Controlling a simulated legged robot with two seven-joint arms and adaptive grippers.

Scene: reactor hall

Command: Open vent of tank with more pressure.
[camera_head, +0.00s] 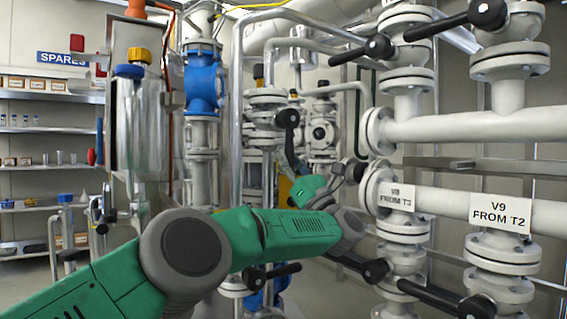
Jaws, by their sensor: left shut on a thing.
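My left arm reaches from the lower left to the middle of the head view. Its gripper (299,171) is at the lower end of a black lever handle (291,144) and is shut on it. The lever hangs down from its round black hub on a white flanged pipe (266,106); the fingers are small and partly hidden. A sign reading "V8 FROM T3" (397,197) and one reading "V9 FROM T2" (501,214) hang on the pipes at right. No pressure reading is legible. My right gripper is not in view.
White pipes with black lever handles crowd the right side, including an upper handle (376,48) and a lower one (372,270). A blue valve body (203,82) stands left of centre. A metal cylinder (138,130) and shelves (45,160) are at left.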

